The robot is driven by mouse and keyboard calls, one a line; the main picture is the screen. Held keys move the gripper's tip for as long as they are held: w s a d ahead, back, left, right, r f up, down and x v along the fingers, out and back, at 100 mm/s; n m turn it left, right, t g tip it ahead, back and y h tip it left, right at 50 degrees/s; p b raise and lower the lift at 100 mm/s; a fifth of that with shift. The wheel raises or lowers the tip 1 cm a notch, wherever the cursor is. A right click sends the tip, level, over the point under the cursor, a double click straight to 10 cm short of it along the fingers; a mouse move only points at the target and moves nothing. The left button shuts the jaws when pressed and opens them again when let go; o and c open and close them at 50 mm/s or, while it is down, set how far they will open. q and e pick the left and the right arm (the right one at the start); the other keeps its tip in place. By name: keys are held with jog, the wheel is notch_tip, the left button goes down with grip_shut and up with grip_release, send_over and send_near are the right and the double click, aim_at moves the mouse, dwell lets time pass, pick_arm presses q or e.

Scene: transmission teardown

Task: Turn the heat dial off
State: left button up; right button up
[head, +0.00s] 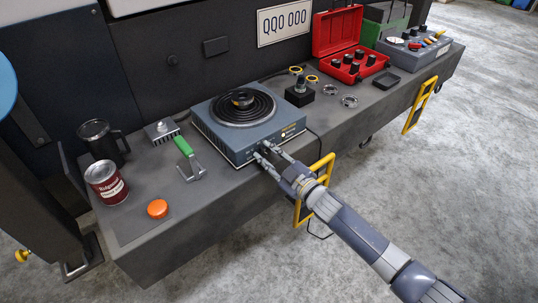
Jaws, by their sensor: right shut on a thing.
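The hot plate (212,141) is a blue-grey box with a black coil burner on top, standing on the dark tailgate. The dial's marking cannot be read. My left gripper is not in view.
Yellow handles (419,105) stick out in front.

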jog(key=o, duration=1.1)
jog(key=shift+c, duration=0.2)
